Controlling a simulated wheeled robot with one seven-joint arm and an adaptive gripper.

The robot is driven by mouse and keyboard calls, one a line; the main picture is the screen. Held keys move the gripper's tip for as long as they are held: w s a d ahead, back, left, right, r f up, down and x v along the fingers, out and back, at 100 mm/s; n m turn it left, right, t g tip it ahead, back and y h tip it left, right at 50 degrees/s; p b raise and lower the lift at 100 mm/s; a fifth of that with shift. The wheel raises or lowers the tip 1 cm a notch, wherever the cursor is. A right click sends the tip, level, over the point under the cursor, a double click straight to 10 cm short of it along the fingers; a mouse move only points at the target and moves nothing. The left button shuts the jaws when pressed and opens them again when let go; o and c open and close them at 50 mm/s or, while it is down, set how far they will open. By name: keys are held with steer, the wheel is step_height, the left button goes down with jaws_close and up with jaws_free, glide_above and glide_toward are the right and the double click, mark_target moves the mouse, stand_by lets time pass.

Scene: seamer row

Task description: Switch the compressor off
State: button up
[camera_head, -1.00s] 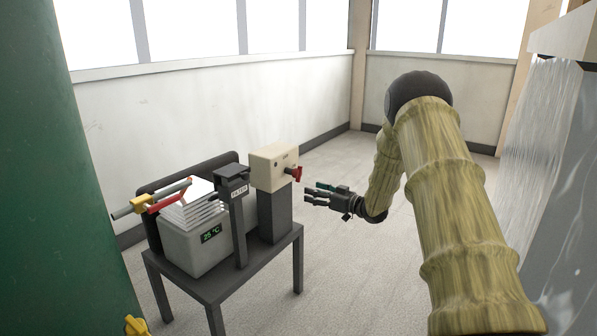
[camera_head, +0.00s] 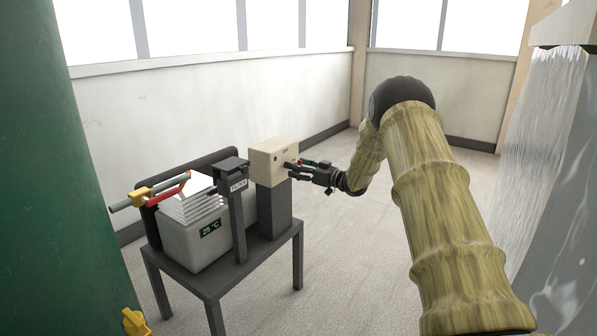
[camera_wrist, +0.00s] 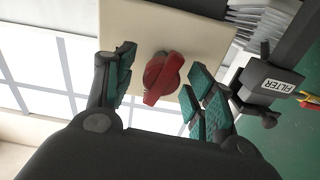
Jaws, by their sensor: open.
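The compressor (camera_head: 207,236) is a grey finned unit with a "25 °C" display, on a dark table. Beside it a beige switch box (camera_head: 270,165) stands on a dark post. Its red rotary knob (camera_wrist: 162,78) shows in the wrist view on the beige face (camera_wrist: 190,32); in the head view my gripper largely hides it. My gripper (camera_head: 297,168) is at the box's right face. In the wrist view my gripper (camera_wrist: 158,85) is open, with green-padded fingers on either side of the knob. Whether they touch it I cannot tell.
A dark post labelled FILTER (camera_head: 237,185) stands between compressor and box; it also shows in the wrist view (camera_wrist: 275,85). A pipe with a yellow fitting and red lever (camera_head: 165,194) is at the left. A green column (camera_head: 85,200) fills the left edge. The floor right of the table is clear.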

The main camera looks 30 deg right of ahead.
steer(key=shift+w+a, duration=0.15)
steer(key=shift+w, duration=0.2)
steer(key=c, duration=1)
steer(key=shift+r+p, duration=0.1)
steer(key=shift+p, duration=0.2)
steer(key=shift+n+p, duration=0.35)
steer(key=shift+n, duration=0.25)
steer(key=shift+n+p, duration=0.6)
steer(key=shift+n, duration=0.6)
